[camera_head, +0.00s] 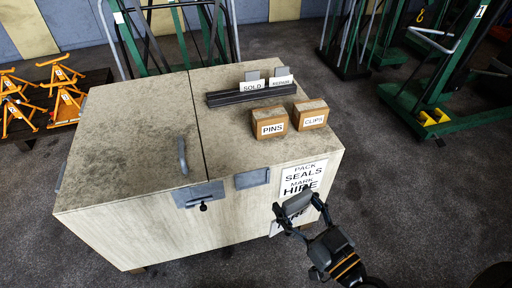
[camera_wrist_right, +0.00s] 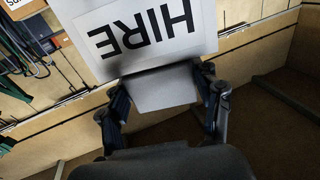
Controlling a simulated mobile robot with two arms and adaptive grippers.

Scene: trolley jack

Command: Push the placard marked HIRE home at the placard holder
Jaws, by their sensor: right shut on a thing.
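The dark slotted placard holder (camera_head: 252,94) lies on the cabinet top, up and left of the gripper. My left gripper is not in view.
Placards SOLD (camera_head: 252,87) and REPAIR (camera_head: 281,82) stand at the holder. Boxes PINS (camera_head: 270,122) and CLIPS (camera_head: 312,114) stand before it on the cabinet top (camera_head: 130,130). Green-framed equipment (camera_head: 450,115) stands right.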

